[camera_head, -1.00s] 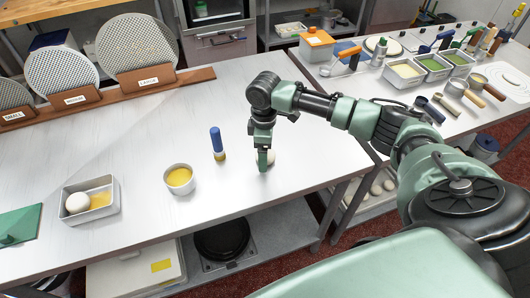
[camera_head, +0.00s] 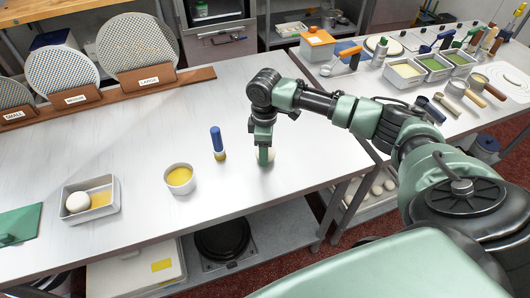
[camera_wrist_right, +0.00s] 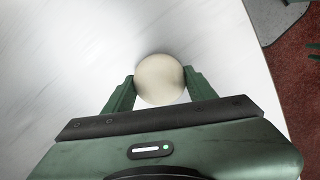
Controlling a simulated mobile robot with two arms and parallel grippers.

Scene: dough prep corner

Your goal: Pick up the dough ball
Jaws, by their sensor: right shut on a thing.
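A pale, round dough ball (camera_wrist_right: 160,79) sits between the two green fingers of my right gripper (camera_wrist_right: 161,90) in the right wrist view. In the head view my right gripper (camera_head: 264,158) points straight down at the table, and the dough ball (camera_head: 271,156) shows only partly behind its finger. The gripper is shut on the ball, at or very near the table top (camera_head: 310,150); I cannot tell a gap. My left gripper is not in view.
A bowl of yellow contents (camera_head: 179,180) and a blue-handled brush (camera_head: 218,143) stand left of my right gripper. Labelled round screens (camera_head: 138,42) stand in a wooden rack at the back left. The table's front edge lies close to the gripper. A side table at the right holds containers and tools.

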